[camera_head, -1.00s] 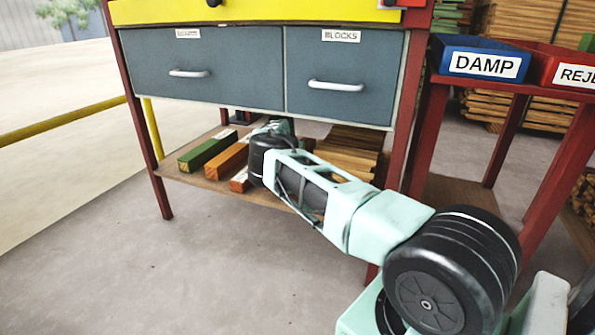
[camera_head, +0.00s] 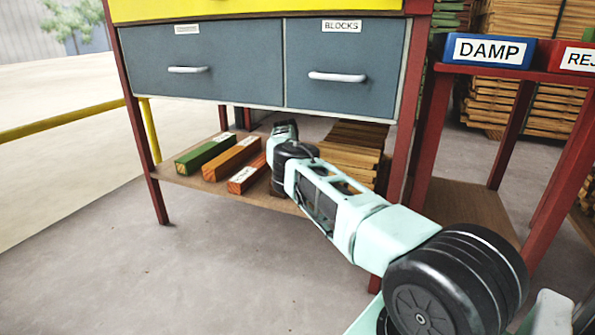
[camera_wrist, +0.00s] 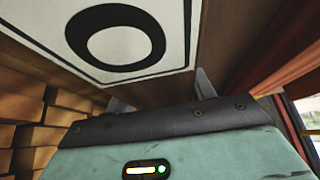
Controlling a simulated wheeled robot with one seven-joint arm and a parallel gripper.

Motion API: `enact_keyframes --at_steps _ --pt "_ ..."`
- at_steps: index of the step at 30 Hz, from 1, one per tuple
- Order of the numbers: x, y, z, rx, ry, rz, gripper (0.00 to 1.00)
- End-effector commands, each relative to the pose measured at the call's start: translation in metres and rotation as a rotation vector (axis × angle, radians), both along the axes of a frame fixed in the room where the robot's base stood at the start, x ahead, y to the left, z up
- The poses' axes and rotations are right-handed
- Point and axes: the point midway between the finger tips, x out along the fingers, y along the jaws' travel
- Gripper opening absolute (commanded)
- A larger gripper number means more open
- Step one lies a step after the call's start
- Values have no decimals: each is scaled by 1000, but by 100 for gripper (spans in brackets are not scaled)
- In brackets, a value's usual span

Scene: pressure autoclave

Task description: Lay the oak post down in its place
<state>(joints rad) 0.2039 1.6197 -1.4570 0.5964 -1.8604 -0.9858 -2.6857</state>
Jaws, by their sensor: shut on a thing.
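My gripper (camera_wrist: 160,96) shows in the wrist view, with a grey fingertip on either side of a brown wooden piece. I take this piece to be the oak post (camera_wrist: 190,84). Its face carries a white label with a thick black ring and fills the upper middle of that view. In the head view my arm reaches in over the lower shelf (camera_head: 180,181) under the drawers. My gripper and the post are hidden there behind my wrist. I cannot tell whether the post touches the shelf.
Green (camera_head: 205,154), orange (camera_head: 232,158) and red (camera_head: 247,174) posts lie side by side on the shelf, left of my wrist. Stacked boards (camera_head: 350,150) lie to its right. The drawers (camera_head: 345,80) hang close above. A red table leg (camera_head: 399,150) stands at the right.

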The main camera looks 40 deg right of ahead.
Motion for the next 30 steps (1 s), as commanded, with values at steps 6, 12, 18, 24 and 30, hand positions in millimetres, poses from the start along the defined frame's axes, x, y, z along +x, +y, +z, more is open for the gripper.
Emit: enact_keyframes --at_steps 6,12,18,24,30 --pt "0 0 0 2 1 0 71" --pt "0 0 0 2 1 0 76" --pt "-1 2 6 2 0 -2 76" --pt "-5 14 31 2 0 -2 76" --pt "-16 39 31 4 2 -1 76"
